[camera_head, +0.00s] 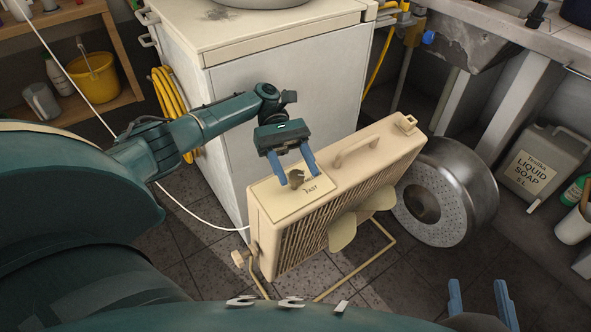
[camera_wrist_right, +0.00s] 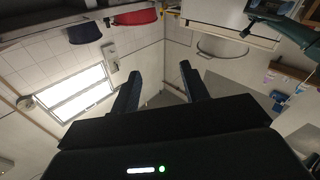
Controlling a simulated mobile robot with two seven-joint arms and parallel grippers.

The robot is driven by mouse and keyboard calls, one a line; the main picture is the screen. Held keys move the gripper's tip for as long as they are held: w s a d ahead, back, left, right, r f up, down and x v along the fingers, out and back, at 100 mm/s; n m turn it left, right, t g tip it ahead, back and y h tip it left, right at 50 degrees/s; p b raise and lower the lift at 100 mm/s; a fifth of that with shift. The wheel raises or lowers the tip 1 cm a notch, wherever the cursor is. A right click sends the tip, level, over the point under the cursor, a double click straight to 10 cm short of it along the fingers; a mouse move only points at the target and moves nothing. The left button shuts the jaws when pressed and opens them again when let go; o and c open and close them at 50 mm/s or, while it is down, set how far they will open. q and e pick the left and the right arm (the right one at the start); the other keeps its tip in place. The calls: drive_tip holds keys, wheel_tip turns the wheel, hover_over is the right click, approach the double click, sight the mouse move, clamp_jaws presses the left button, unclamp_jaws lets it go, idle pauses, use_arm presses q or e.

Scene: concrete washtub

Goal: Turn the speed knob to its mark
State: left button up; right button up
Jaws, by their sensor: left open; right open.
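The speed knob (camera_head: 296,177) is a small brownish knob on the cream top panel (camera_head: 270,203) of a beige box fan (camera_head: 335,180). The word "FAST" is printed on the panel beside it; the mark itself is too small to make out. My left gripper (camera_head: 294,172) is open above the panel, its blue fingers on either side of the knob. I cannot tell whether they touch it. My right gripper (camera_head: 482,300) is open and empty at the bottom right of the head view. Its dark fingers also show in the right wrist view (camera_wrist_right: 160,90), with nothing between them.
A white cabinet (camera_head: 285,95) stands right behind the fan. A metal drum (camera_head: 445,195) lies to the fan's right, beyond it a liquid soap jug (camera_head: 540,165). A white cord (camera_head: 190,212) runs along the left. Tiled floor (camera_head: 200,262) is bare at front left.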

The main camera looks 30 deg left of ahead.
sight(295, 173)
use_arm(q)
wheel_tip(295, 173, up, 7)
drive_tip(key=shift+f+p, duration=0.2)
drive_tip(key=shift+p, duration=1.05)
drive_tip(key=shift+r, duration=0.4)
use_arm(e)
drive_tip(key=shift+d+f+m+g+h, duration=0.2)
drive_tip(key=shift+d+m+g+h, duration=0.25)
drive_tip(key=shift+g+h, duration=0.15)
drive_tip(key=shift+d+f+m+g+h, duration=0.2)
drive_tip(key=shift+d+m+g+h, duration=0.15)
drive_tip(key=shift+m+g+h, duration=0.2)
drive_tip(key=shift+r, duration=0.1)
